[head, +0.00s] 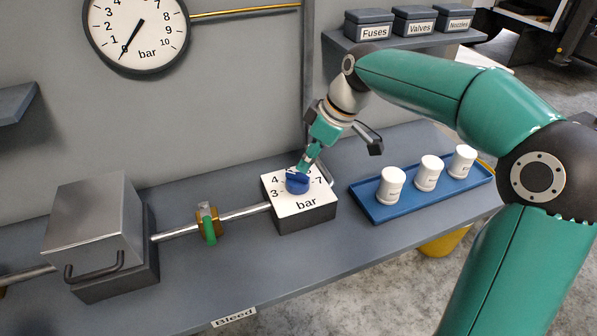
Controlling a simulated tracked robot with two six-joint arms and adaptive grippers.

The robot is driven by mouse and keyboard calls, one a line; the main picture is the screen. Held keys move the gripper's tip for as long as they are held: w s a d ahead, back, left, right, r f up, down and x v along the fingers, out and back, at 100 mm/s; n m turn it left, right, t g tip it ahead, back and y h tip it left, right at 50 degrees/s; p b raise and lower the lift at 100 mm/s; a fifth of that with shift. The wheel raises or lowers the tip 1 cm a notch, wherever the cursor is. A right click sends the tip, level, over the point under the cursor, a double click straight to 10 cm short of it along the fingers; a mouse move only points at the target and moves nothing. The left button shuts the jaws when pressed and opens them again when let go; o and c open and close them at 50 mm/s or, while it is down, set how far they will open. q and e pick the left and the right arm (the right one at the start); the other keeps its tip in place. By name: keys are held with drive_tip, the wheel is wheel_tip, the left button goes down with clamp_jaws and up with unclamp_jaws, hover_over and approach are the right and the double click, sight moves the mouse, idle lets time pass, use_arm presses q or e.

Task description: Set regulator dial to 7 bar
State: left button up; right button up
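The regulator (305,217) is a dark box with a white scale top marked "bar", on the bench. The numbers 3, 4 and 7 are readable; others are hidden by my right gripper. Its blue dial (297,184) sits in the middle of the scale; I cannot read its pointer. My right gripper (303,169) reaches down from behind, its fingertips at the dial's top rear edge. I cannot tell whether the fingers close on the dial. The round pressure gauge (160,28) on the wall has its black needle pointing lower left, near the low end. My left gripper is not in view.
A pipe with a brass and green valve (209,226) runs from the regulator to a metal box with a handle (95,225). A blue tray (374,216) with three white containers stands right of the regulator. Labelled bins (414,22) sit on a shelf behind.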

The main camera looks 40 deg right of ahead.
sight(298, 175)
drive_tip(key=x, duration=0.5)
drive_tip(key=shift+f, duration=0.1)
clamp_jaws()
drive_tip(key=shift+a, duration=0.35)
drive_tip(key=shift+d, duration=0.25)
